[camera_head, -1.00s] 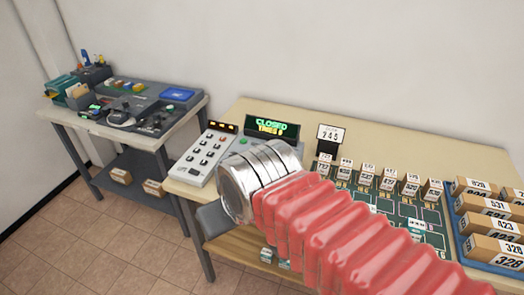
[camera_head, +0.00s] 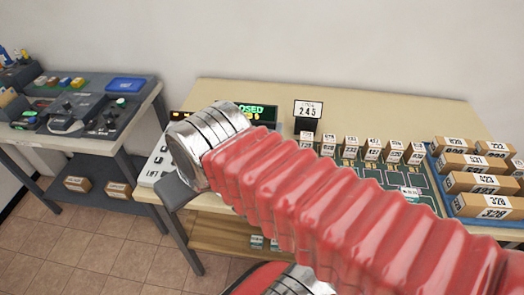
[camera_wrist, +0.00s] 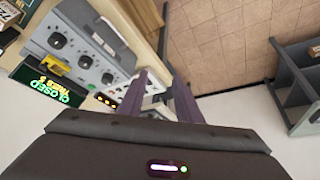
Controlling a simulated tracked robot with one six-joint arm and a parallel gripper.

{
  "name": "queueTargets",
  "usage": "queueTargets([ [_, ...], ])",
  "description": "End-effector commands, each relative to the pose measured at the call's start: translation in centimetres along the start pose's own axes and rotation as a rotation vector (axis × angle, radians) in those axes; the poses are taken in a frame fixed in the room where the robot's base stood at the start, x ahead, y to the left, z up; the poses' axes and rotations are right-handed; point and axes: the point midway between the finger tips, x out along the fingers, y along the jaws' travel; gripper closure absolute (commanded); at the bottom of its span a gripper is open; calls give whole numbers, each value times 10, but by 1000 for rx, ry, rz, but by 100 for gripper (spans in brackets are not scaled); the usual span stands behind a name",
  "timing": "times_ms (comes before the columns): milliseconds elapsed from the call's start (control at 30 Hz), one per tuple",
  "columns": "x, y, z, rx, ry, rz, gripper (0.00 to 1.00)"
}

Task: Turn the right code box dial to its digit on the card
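The code card (camera_head: 308,109) stands on a black holder at the back of the table and reads 245. The lit display (camera_wrist: 47,85) reads CLOSED, with a tries line below. My gripper (camera_wrist: 153,70) has its two fingers apart, beside the panel's edge, with no dial visible between them.
Small numbered boxes (camera_head: 372,149) stand in a row on the table. A blue tray (camera_head: 441,190) at the right holds several numbered cartons. A grey bench (camera_head: 120,165) stands at the left, across a gap of tiled floor (camera_head: 115,240).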

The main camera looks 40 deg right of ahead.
Motion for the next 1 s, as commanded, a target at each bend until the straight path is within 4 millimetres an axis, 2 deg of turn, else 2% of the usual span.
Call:
queueTargets([
  [200, 0, 3, -2, 44, -7, 2, 56],
  [367, 0, 21, -10, 227, -36, 9, 56],
  [667, 1, 70, -32, 852, -113, 36, 56],
  [1000, 1, 140, -51, 1595, -179, 63, 56],
])
